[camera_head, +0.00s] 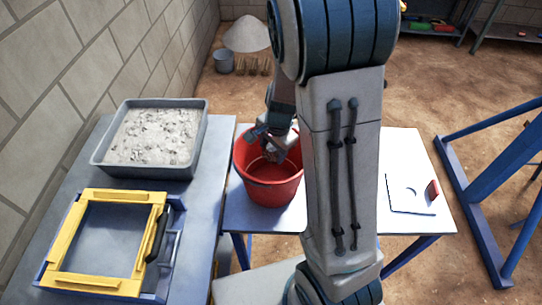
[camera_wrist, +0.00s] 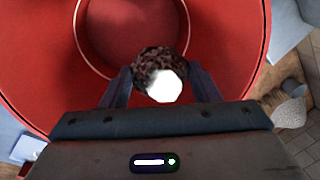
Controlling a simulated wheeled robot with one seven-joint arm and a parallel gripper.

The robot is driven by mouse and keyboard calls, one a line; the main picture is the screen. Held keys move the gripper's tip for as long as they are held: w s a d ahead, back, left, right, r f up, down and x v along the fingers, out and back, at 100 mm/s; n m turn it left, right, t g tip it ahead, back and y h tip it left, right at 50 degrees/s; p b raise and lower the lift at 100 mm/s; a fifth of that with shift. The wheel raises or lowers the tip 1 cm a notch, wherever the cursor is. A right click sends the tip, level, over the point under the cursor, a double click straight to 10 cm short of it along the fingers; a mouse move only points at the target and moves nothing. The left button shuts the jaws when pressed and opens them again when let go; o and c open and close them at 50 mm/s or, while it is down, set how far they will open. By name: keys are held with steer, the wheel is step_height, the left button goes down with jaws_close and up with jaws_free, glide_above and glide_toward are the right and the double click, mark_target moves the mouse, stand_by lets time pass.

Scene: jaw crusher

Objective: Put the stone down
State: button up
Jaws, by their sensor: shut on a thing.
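The stone (camera_wrist: 152,62) is dark brown and speckled, with a bright white patch on its near side. My gripper (camera_wrist: 158,85) is shut on it, with one finger on each side, in the wrist view. The stone is over the inside of a red bucket (camera_wrist: 35,70), whose round bottom shows beyond it. In the head view the red bucket (camera_head: 270,190) stands on a table, and my gripper (camera_head: 275,150) reaches down into its mouth. The stone is hidden there by my arm and the bucket. I cannot tell whether the stone touches the bucket's bottom.
A grey tray of pale gravel (camera_head: 98,160) and a yellow-framed box (camera_head: 75,283) with a black handle are on the left table. A white sheet with a small red block (camera_head: 433,190) lies at the right. A blue metal frame (camera_head: 480,220) stands farther right.

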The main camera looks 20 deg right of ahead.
mark_target(276, 152)
step_height(276, 152, down, 10)
steer(key=shift+r+b, duration=0.15)
steer(key=shift+b, duration=0.6)
steer(key=o, duration=1)
steer(key=shift+c, duration=0.2)
steer(key=shift+o, duration=0.3)
steer(key=shift+r, duration=0.25)
steer(key=r, duration=0.3)
steer(key=s+r+p, duration=0.1)
steer(key=r, duration=0.3)
steer(key=d+r+p, duration=0.1)
steer(key=r, duration=0.3)
steer(key=shift+s+r, duration=0.2)
steer(key=shift+s, duration=0.2)
steer(key=shift+s+a+r, duration=0.1)
steer(key=shift+r, duration=0.2)
steer(key=s+a+r+n+t+h, duration=0.1)
steer(key=s+r+n, duration=1.1)
steer(key=s+r, duration=0.3)
steer(key=shift+a+n+t, duration=0.3)
steer(key=shift+a, duration=0.05)
